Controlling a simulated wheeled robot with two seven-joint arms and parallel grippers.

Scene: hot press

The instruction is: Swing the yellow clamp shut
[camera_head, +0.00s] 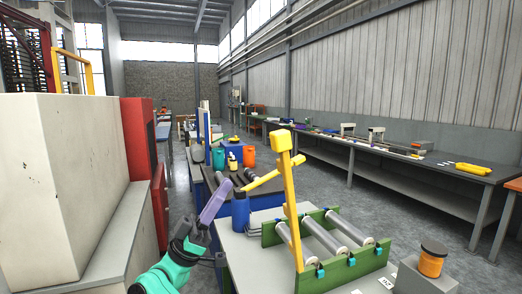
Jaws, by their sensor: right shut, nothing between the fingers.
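The yellow clamp (289,200) stands upright at the left end of a green frame with grey rollers (325,237). It has a block-shaped head at its top, and a yellow bar (272,175) slants across its upper part.
The roller frame rests on a grey table (240,262). An orange jar (431,259) stands on a grey block at the right. A blue bottle (240,208) is behind my right gripper. A large cream machine (75,180) fills the left side. Open floor lies to the right.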

